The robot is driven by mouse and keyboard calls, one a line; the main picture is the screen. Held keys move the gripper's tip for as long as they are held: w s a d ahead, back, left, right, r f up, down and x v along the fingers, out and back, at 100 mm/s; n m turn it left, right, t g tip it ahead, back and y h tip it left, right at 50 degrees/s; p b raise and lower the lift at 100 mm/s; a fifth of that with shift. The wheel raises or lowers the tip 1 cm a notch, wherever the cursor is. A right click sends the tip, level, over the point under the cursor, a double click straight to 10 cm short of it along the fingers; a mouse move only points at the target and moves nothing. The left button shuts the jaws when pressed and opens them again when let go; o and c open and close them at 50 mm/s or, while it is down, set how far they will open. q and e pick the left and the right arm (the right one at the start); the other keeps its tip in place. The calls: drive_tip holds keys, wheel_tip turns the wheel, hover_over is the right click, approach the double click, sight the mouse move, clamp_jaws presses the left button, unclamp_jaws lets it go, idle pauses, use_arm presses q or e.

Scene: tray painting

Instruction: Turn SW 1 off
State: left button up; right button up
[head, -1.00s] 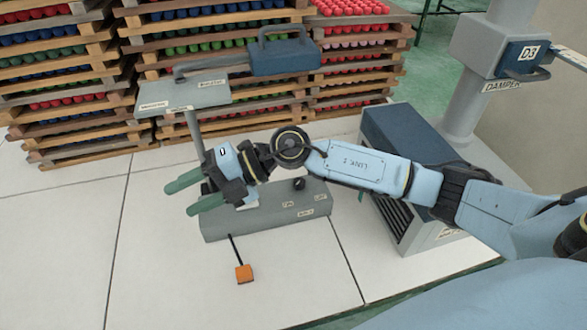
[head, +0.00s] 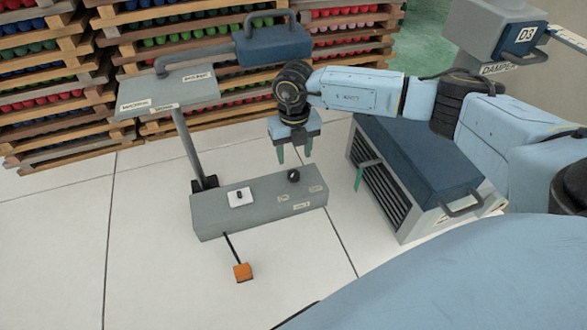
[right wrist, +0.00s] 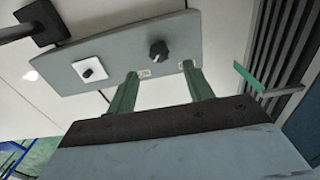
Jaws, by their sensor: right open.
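A grey control box (head: 215,216) stands on the floor in the head view. On its top are a white plate with a small black switch (head: 239,196), a round black knob (head: 293,176) and several small labels too small to read surely, so I cannot tell which control is SW 1. In the right wrist view the switch (right wrist: 88,73) is at left and the knob (right wrist: 158,52) near the middle. My right gripper (head: 295,155) points down with green fingers apart and empty, above and behind the knob. The fingers (right wrist: 160,72) also show in the right wrist view. My left gripper is out of view.
An orange block on a black rod (head: 243,272) juts from the box's front. A post carries a grey panel (head: 180,92) over its back left. A blue-topped vented unit (head: 415,150) stands to the right. Stacked wooden trays (head: 60,125) fill the back.

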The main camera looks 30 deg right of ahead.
sight(294, 173)
wheel_tip(294, 173, down, 7)
drive_tip(key=shift+f, duration=0.1)
idle(0.3)
drive_tip(key=c, duration=1)
